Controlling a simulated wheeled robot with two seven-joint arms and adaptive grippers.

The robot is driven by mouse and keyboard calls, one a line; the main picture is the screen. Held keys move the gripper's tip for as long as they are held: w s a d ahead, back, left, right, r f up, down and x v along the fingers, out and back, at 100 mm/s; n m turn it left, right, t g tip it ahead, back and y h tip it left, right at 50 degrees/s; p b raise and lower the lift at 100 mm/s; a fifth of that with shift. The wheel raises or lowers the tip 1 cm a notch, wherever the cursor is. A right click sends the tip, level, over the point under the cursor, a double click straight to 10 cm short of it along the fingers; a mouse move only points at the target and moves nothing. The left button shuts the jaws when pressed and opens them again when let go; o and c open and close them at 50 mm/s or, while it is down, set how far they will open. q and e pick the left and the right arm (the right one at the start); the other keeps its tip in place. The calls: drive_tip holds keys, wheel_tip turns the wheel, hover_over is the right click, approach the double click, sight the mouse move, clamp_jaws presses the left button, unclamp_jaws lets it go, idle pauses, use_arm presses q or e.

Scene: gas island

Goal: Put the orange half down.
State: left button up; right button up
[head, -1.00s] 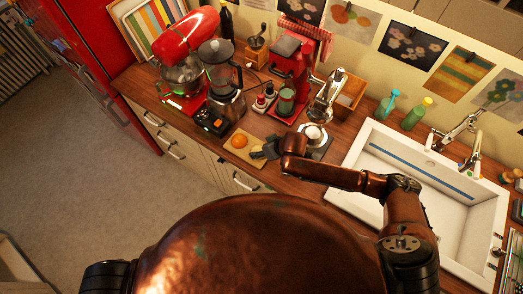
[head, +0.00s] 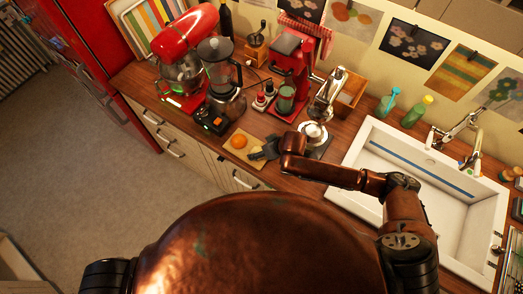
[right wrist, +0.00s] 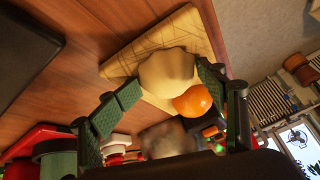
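My right gripper (head: 259,155) is low over the right part of the wooden cutting board (head: 234,153), which also shows in the right wrist view (right wrist: 120,66). In the right wrist view its two fingers (right wrist: 168,80) stand on either side of a pale, rounded piece, the orange half (right wrist: 165,68), and their tips appear to touch it. Whether the piece rests on the board cannot be told. In the head view the gripper hides it. A whole-looking orange (head: 239,141) lies on the board just left of the gripper; it also shows in the right wrist view (right wrist: 193,100). My left gripper is not in view.
The blender (head: 222,85) and red mixer (head: 185,50) stand behind and left of the board. A lever juicer (head: 325,100) stands right of my gripper, with the white sink (head: 385,150) further right. The board's front edge is close to the counter's edge.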

drive_tip(key=shift+r, duration=0.5)
drive_tip(key=v, duration=1.2)
drive_tip(key=shift+r, duration=0.2)
